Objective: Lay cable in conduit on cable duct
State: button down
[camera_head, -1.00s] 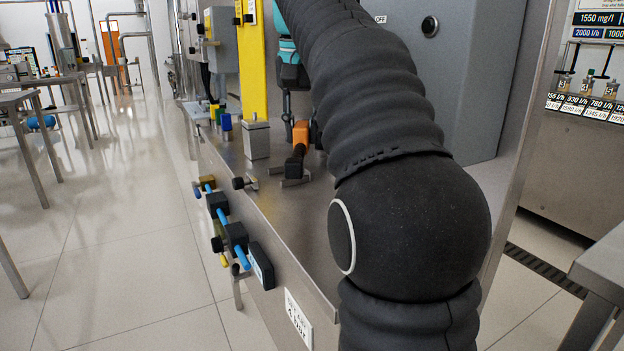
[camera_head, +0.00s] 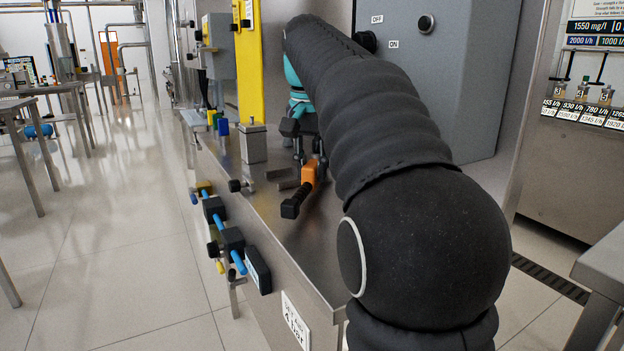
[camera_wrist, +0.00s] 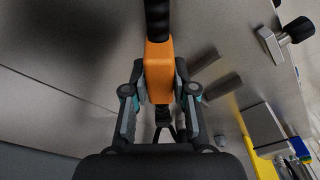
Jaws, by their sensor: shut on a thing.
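My gripper (camera_wrist: 161,92) is shut on an orange-and-black piece (camera_wrist: 159,62). Its fingers press on both sides of the orange block, and a black rod runs from it to the top of the wrist view. In the head view, the piece (camera_head: 309,171) is over the steel bench top, its black end pointing to the front left. My gripper (camera_head: 304,150) there is partly hidden behind my arm. Two short grey bars (camera_wrist: 212,76) lie to the right in the wrist view, apart from the piece. I cannot tell which part is the cable duct or conduit.
A grey metal block (camera_head: 253,144) and a yellow post (camera_head: 250,70) stand left of my gripper. A grey control cabinet (camera_head: 440,70) stands behind. Valves with blue tubing (camera_head: 223,222) line the bench's front edge.

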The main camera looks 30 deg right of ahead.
jog(key=shift+f, duration=0.8)
jog(key=shift+f, duration=0.15)
jog(key=c, duration=0.9)
grip_release()
jog(key=shift+c, duration=0.2)
